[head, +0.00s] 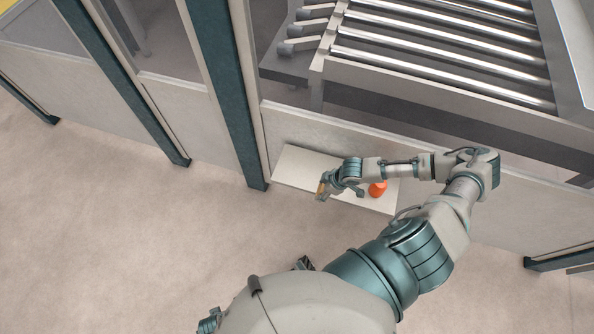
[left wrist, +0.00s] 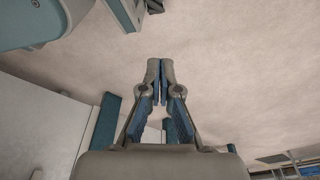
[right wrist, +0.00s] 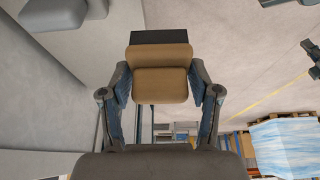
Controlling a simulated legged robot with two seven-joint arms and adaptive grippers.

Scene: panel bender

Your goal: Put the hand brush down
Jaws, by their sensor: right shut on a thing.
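The hand brush has a tan wooden body (right wrist: 160,70) and a dark bristle strip, seen close in the right wrist view. My right gripper (right wrist: 160,84) is shut on it, with one finger at each side. In the head view, the brush (head: 322,188) shows small and brown at the tip of my right gripper (head: 333,187), over the left part of a pale shelf (head: 299,163). I cannot tell whether the brush touches the shelf. My left gripper (left wrist: 161,72) has its fingertips together with nothing between them, facing the floor.
Metal rollers (head: 440,50) lie above. The floor in front is clear.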

